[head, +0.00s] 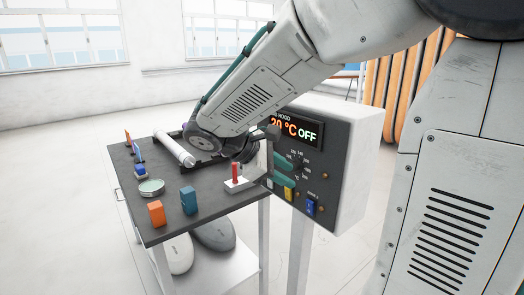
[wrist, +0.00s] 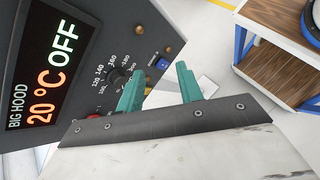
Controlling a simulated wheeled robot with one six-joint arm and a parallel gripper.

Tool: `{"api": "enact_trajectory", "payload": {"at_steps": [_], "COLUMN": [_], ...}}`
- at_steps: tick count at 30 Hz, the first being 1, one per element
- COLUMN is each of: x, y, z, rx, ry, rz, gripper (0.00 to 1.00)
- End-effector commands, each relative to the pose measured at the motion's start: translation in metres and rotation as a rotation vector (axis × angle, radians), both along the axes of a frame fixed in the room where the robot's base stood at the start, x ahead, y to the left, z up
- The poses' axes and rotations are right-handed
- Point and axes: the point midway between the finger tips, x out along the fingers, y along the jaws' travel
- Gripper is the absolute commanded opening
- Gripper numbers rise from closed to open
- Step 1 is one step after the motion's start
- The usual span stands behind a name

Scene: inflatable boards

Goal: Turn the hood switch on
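The dark control panel (head: 338,160) is on the front of a white box. Its display (head: 297,129) reads 20 °C and OFF; in the wrist view the display (wrist: 50,75) reads BIG HOOD. A dial with numbers (wrist: 116,76) sits beside it. Below are a yellow switch (head: 289,193) and a blue switch (head: 310,207); their labels are too small to read. My gripper (head: 291,171) is open and empty, its teal fingers in front of the panel's left part. In the wrist view, the blue switch (wrist: 161,63) appears between the fingertips of my gripper (wrist: 160,68). I cannot tell whether they touch the panel.
A dark table (head: 170,215) left of the panel holds an orange block (head: 156,213), a blue block (head: 188,200), a round green-rimmed dish (head: 151,187), a white roll (head: 174,149) and a red handle on a white base (head: 235,173). A wooden-topped cart (wrist: 285,65) stands beyond.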

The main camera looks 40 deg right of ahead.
Motion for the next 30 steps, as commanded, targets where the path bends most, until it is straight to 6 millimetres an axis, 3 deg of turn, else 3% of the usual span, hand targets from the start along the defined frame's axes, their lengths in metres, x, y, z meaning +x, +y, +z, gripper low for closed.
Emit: {"api": "enact_trajectory", "payload": {"at_steps": [1, 6, 12, 15, 20, 30], "x": [0.024, 0.102, 0.168, 0.185, 0.194, 0.195], "y": [-0.004, -0.013, -0.006, -0.002, -0.008, -0.061], "z": [-0.004, -0.01, -0.026, -0.031, -0.034, -0.034], "rx": [-0.07, -0.312, -0.515, -0.571, -0.601, -0.598], "ry": [0.078, 0.314, 0.5, 0.546, 0.57, 0.569], "rz": [0.06, 0.26, 0.412, 0.448, 0.467, 0.464], "gripper": [0.36, 0.36, 0.36, 0.36, 0.36, 0.36]}}
